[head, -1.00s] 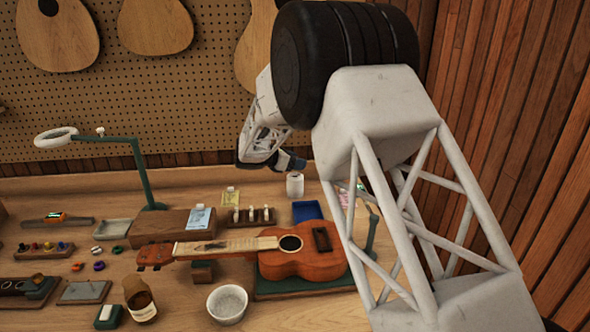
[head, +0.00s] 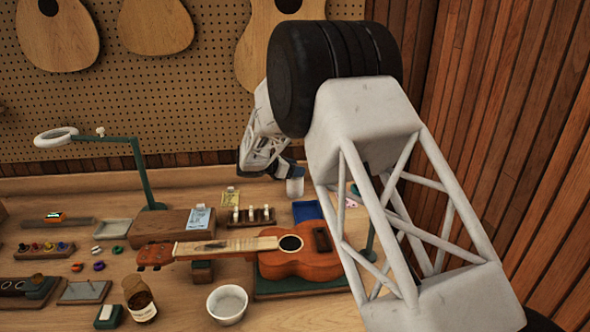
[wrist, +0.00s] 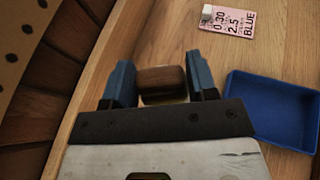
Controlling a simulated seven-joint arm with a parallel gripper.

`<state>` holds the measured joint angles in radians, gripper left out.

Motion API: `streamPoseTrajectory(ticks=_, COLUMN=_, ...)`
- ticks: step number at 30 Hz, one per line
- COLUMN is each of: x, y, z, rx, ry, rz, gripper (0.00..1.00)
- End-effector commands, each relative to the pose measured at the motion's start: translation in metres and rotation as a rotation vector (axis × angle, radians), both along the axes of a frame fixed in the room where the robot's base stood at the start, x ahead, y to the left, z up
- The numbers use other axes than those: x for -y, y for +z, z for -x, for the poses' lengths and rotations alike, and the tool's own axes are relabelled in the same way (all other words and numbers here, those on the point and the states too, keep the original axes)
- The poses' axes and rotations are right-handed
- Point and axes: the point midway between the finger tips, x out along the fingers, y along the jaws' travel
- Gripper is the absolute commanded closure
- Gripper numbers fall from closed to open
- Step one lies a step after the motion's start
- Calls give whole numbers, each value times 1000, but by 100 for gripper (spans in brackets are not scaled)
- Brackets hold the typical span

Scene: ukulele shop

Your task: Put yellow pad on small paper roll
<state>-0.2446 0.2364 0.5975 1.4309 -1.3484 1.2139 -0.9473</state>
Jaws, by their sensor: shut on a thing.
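My gripper (wrist: 162,84) is shut on a small block with a brown top and a dull yellowish lower edge, which appears to be the yellow pad (wrist: 162,80). In the head view my gripper (head: 291,167) is at the back of the bench, and the pad cannot be made out there. The small paper roll (head: 295,188) is white and stands upright on the bench just below my gripper, its top partly covered. I cannot tell whether pad and roll touch. The roll is not visible in the wrist view.
A blue tray (head: 307,212) lies just in front of the roll; it also shows in the wrist view (wrist: 270,108). A pink card (wrist: 229,21) lies nearby. A rack (head: 250,216) and a ukulele (head: 300,262) lie nearer. The pegboard wall (head: 190,110) stands behind.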

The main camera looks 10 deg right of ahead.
Motion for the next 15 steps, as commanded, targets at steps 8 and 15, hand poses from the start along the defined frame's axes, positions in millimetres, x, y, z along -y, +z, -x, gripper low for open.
streamPoseTrajectory(ticks=8, x=0, y=-1, z=0, rx=1, ry=0, rz=0, gripper=70)
streamPoseTrajectory(ticks=15, x=0, y=-4, z=0, rx=1, ry=0, rz=0, gripper=38)
